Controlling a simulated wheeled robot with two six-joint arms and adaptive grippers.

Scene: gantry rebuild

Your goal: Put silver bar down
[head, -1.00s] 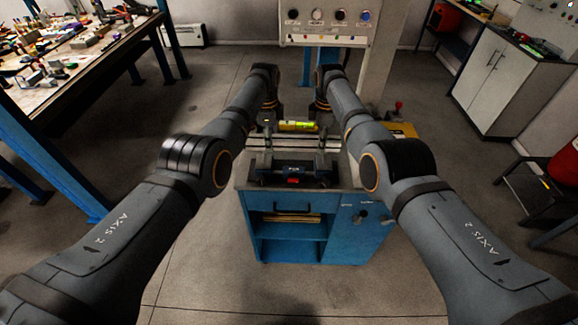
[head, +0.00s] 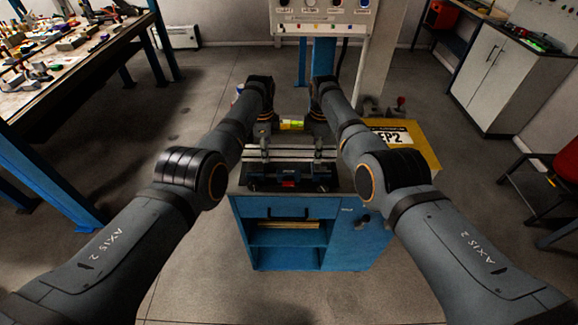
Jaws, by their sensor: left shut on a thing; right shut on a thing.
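The silver bar (head: 290,153) lies level from left to right, just above the top of the blue cabinet (head: 282,212). My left gripper (head: 265,150) is at the bar's left part and is shut on it. My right gripper (head: 317,150) is at its right part and is also shut on it. The fingers are small and dark, partly hidden by my wrists. A dark fixture (head: 289,177) with a red patch sits on the cabinet top in front of the bar. Whether the bar touches anything beneath it is not clear.
A yellow box (head: 425,157) marked with large black letters stands right of the cabinet. A control panel (head: 324,17) is behind. A small yellow-green thing (head: 291,124) shows between my wrists.

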